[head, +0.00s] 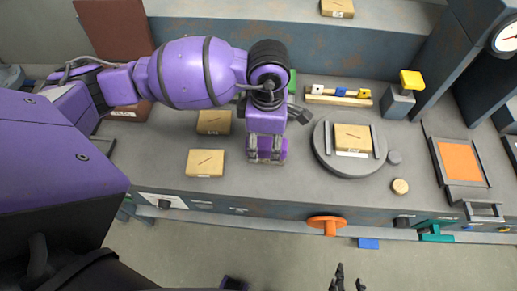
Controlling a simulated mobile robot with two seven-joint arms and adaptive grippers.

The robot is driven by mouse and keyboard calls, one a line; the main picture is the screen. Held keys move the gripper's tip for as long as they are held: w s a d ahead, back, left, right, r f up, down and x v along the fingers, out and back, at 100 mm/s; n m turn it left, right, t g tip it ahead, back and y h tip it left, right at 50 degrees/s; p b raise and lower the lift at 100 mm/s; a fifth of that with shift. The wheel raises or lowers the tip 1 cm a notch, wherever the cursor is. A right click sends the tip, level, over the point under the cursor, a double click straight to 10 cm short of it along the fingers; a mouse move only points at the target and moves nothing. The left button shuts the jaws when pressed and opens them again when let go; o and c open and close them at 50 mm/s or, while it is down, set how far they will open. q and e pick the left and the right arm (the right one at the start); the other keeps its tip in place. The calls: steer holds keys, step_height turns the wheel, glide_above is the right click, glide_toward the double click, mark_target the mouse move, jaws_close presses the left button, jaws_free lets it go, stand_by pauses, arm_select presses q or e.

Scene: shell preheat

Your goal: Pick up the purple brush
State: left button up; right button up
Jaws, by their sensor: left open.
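My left gripper (265,157) reaches in from the left and points down over the grey workbench (225,185), near its front edge. Its two fingers are apart. A purple piece (284,149) shows low around the fingers and may be the purple brush. The gripper hides most of it, so I cannot tell its shape or whether the fingers touch it. Dark tips of what looks like my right gripper (347,281) show at the bottom edge, below the bench front. Most of that gripper is out of frame.
Cardboard boxes lie left of the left gripper, one (205,163) close beside it. To the right are a round turntable (345,168) bearing a box (353,138), a wooden disc (400,186), a yellow-topped post (411,80) and an orange panel (460,162). An orange knob (327,222) juts from the front.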

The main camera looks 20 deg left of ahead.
arm_select(q)
step_height(320, 180, down, 6)
steer(key=shift+w+d+f, duration=0.1)
steer(key=shift+w, duration=0.05)
steer(key=c, duration=1.4)
steer(key=shift+r, duration=0.75)
steer(key=s+d+r, duration=0.5)
steer(key=s+r, duration=0.6)
steer(key=s, duration=0.2)
steer(key=shift+r+p, duration=0.3)
steer(key=shift+d, duration=0.1)
